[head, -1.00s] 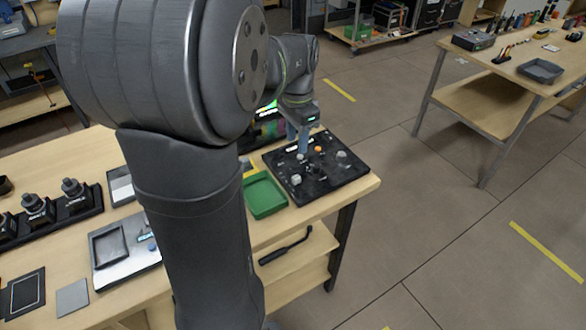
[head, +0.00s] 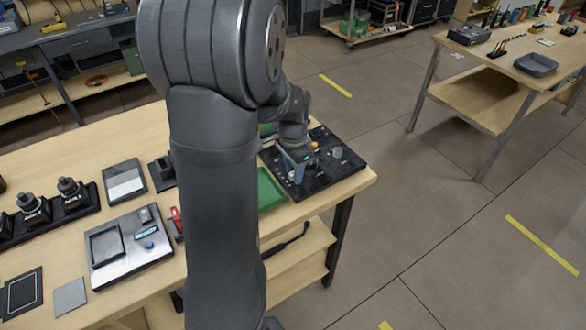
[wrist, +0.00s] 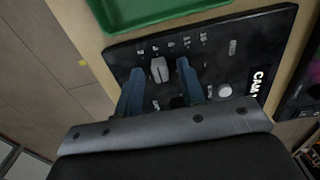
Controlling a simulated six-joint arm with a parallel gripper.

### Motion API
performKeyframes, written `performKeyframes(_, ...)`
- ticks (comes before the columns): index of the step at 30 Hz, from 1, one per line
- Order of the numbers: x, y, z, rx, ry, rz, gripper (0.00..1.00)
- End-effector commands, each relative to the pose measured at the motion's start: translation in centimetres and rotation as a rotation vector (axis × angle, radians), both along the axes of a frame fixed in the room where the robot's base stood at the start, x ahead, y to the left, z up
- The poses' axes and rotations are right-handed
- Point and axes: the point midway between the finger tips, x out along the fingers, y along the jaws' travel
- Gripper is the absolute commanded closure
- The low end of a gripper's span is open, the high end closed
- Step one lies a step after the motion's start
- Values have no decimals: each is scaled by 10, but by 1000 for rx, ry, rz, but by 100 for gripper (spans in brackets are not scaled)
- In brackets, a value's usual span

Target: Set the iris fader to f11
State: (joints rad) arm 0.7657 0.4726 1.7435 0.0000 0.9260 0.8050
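The black control panel (head: 345,165) lies at the table's right end. My gripper (head: 294,172) is low over its left part. In the wrist view the panel (wrist: 265,50) carries a light grey cap (wrist: 160,69), which looks like the iris fader's. Whether the fingertips reach down beside the cap is unclear. In the head view the gripper hides the cap.
A grey knob (head: 337,152) and an orange knob (head: 314,145) stand on the panel's far part. A white round button (wrist: 224,91) shows in the wrist view. A green tray (head: 269,190) sits left of the panel. The table's right edge is close by.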

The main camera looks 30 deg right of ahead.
Motion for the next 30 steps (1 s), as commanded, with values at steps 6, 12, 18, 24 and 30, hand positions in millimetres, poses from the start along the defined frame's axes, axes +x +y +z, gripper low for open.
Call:
performKeyframes(6, 0, 0, 0, 0, 0, 0, 99)
performKeyframes(12, 1, 0, 0, 0, 0, 0, 100)
performKeyframes(18, 23, -1, 1, -1, -2, 3, 100)
performKeyframes(24, 37, 0, 1, -1, -1, 0, 100)
performKeyframes(30, 37, -1, 1, -2, -2, 0, 80)
